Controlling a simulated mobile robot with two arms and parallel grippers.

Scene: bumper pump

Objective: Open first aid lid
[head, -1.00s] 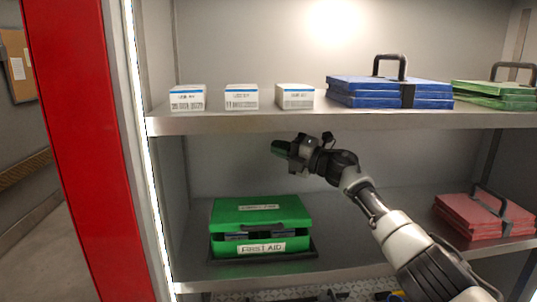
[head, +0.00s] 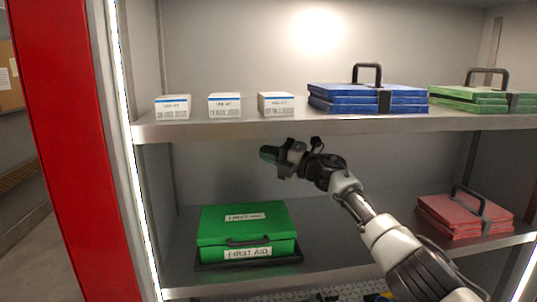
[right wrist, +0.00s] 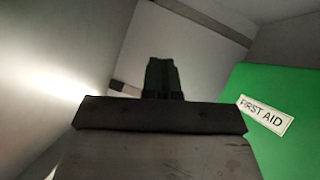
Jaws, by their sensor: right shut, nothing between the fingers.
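The green first aid box (head: 215,250) sits in a dark tray on the lower shelf at the left. Its lid (head: 225,226) lies down flat, with a dark handle at the front and white FIRST AID labels on top and front. My right gripper (head: 269,154) is shut and empty, above and behind the lid, just below the upper shelf, apart from the box. In the right wrist view the dark fingers (right wrist: 163,78) are together, and the green lid (right wrist: 270,85) shows at the right. My left gripper is not in view.
The upper shelf (head: 300,128) holds three small white boxes (head: 224,105), a blue case (head: 365,98) and a green case (head: 475,98). A red case (head: 465,215) is at the lower right. A red post (head: 70,150) stands at the left. The lower shelf between the boxes is free.

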